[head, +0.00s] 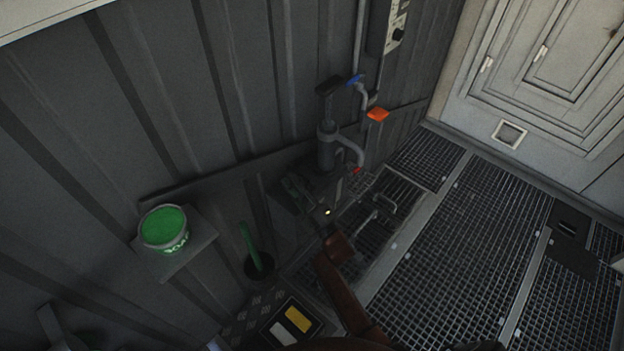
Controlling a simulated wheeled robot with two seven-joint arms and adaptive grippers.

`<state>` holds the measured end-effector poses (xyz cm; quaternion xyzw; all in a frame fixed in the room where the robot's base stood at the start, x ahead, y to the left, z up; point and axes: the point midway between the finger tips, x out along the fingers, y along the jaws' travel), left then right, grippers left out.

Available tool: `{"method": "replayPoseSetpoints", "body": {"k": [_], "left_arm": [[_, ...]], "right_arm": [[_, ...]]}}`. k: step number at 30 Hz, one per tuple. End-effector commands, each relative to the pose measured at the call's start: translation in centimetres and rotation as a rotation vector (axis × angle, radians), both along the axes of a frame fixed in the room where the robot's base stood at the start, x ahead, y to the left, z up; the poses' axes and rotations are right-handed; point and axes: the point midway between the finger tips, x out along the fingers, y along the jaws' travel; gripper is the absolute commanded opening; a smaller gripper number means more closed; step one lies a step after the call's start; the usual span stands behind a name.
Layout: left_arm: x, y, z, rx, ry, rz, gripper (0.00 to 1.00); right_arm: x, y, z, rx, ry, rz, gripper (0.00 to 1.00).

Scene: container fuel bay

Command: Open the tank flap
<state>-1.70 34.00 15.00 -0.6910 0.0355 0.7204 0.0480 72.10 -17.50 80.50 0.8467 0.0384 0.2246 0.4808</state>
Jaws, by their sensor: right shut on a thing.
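My right gripper (315,195) is dark and hard to make out at the foot of the grey hand pump (328,150), beside the wall. My brown arm link comes up to it from the bottom. The gripper is shut on a dark part there that seems to be the tank flap; the gripper hides most of it. I cannot tell how far the flap is open. A small yellow light shows just below the gripper. My left gripper is not clearly in view.
A green soap bucket (163,229) stands on a small wall shelf at left. A green-handled brush (250,245) stands in a dark pot. An orange piece (377,114) sits right of the pump. Grated floor (470,240) lies mostly clear at right, before a pale door (560,70).

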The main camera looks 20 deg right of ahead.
Motion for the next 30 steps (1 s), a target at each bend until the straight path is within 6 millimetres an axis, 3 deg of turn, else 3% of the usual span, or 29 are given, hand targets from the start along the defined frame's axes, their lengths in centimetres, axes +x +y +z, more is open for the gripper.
{"method": "replayPoseSetpoints", "body": {"k": [3, 12, 30], "left_arm": [[1.8, -0.4, -0.1, -0.002, -0.006, 0.007, 0.40], [4.3, -0.8, 0.3, -0.004, -0.008, 0.018, 0.40], [5.3, -0.9, 0.8, -0.005, -0.010, 0.023, 0.40]], "right_arm": [[-0.2, 1.0, -0.1, -0.083, -0.044, 0.006, 0.00], [-0.8, 2.1, -0.1, -0.229, -0.123, 0.006, 0.00], [-1.1, 2.5, 0.0, -0.288, -0.157, 0.004, 0.00]]}}
